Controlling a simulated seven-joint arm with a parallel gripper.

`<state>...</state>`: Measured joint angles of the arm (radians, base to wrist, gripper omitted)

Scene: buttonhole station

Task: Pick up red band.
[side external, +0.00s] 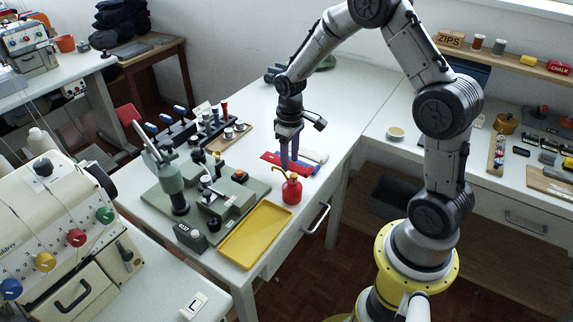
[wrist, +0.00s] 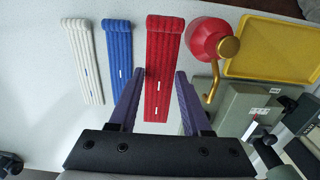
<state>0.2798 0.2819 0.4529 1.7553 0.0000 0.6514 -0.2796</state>
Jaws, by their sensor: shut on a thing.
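The red band (wrist: 164,50) is a ribbed strip with a rolled end, lying lengthwise between my purple fingers in the wrist view. In the wrist view my gripper (wrist: 161,76) is shut on the red band, one finger at each long edge. The fingers hide part of its edges.
A blue band (wrist: 120,50) and a white band (wrist: 87,60) lie beside it. A red oil can (side external: 291,190) with a brass spout stands close by. A yellow tray (side external: 277,208) and a green-grey machine (side external: 215,213) are nearby.

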